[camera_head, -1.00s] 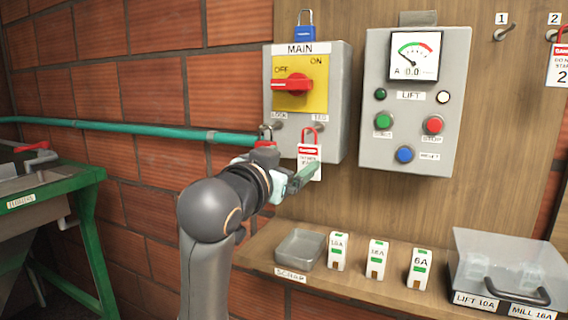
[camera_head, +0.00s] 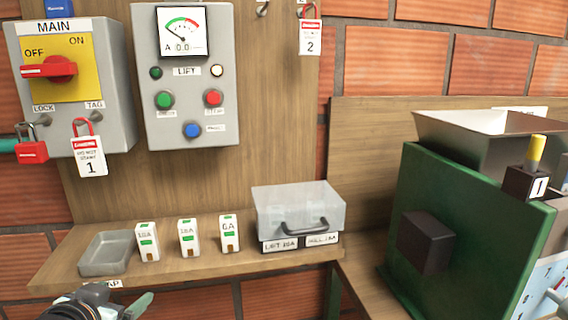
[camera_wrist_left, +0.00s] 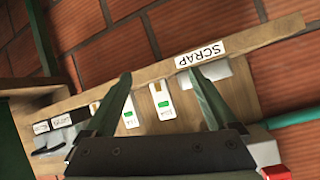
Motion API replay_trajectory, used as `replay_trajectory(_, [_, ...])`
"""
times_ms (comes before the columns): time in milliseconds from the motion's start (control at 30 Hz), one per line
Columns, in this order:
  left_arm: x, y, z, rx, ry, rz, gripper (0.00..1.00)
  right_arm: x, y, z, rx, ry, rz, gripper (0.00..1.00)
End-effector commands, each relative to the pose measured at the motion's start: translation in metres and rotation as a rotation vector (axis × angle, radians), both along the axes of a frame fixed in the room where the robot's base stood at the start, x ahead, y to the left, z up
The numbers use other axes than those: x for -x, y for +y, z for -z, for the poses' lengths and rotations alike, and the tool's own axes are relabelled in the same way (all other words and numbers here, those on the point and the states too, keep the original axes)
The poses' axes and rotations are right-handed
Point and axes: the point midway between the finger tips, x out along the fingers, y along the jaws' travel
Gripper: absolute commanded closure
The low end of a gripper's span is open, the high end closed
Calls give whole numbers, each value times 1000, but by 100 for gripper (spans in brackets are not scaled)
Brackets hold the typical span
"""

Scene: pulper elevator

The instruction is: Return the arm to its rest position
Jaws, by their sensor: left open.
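My left gripper (camera_head: 118,304) is at the bottom left of the head view, below the front of the shelf. In the left wrist view its two green fingers (camera_wrist_left: 160,95) are spread apart with nothing between them. The shelf edge, the SCRAP label (camera_wrist_left: 202,53) and the small white breakers (camera_wrist_left: 162,100) show beyond the fingers. The rest of my left arm is mostly cut off by the frame. My right gripper is not in view.
The shelf (camera_head: 190,272) holds a grey tray (camera_head: 104,254), white breakers (camera_head: 188,238) and a clear-lidded box (camera_head: 298,210). Above are the MAIN switch box (camera_head: 75,85), with a red padlock (camera_head: 32,150) and tag 1 (camera_head: 90,158), and the LIFT panel (camera_head: 188,80). A green machine (camera_head: 470,225) stands at right.

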Motion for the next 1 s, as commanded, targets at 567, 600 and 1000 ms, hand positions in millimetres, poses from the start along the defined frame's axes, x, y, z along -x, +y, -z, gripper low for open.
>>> replay_trajectory(567, [188,-63,241,123,668,69,9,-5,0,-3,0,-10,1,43])
replay_trajectory(600, [202,-66,249,130,702,71,9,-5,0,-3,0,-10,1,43])
replay_trajectory(1000, [182,-93,256,194,523,137,9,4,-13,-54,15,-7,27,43])
